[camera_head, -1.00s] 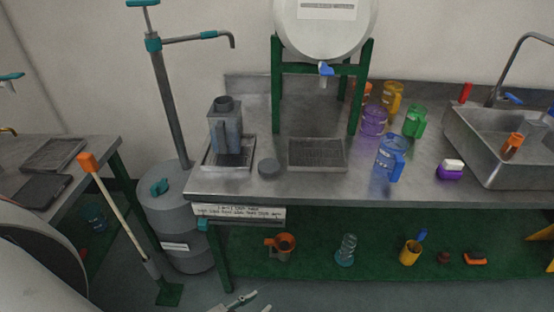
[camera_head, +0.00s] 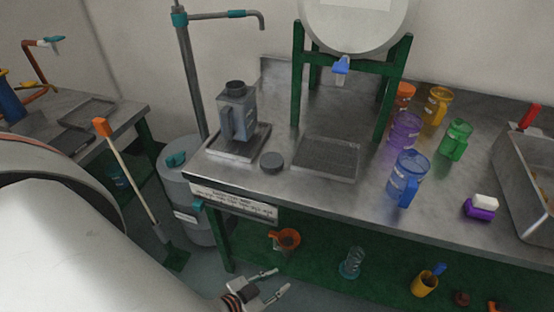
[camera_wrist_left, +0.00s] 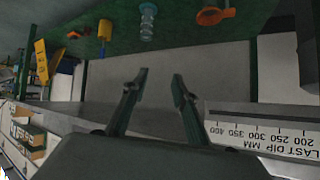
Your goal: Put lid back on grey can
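The grey can (camera_head: 237,111) stands upright on a drip tray at the left end of the metal counter, its dark neck open at the top. The dark round lid (camera_head: 271,162) lies flat on the counter, just right of the can's tray and apart from the can. My left gripper (camera_head: 279,281) is low in front of the counter, below its edge, with its fingers apart and empty. Its two open fingers also show in the left wrist view (camera_wrist_left: 159,82). My right gripper is not in view.
A second drip tray (camera_head: 326,158) sits under the tank's blue tap (camera_head: 341,66). A blue jug (camera_head: 407,178) and other coloured jugs stand to the right, near a purple-and-white sponge (camera_head: 481,207). The front counter edge lies between my left gripper and the lid.

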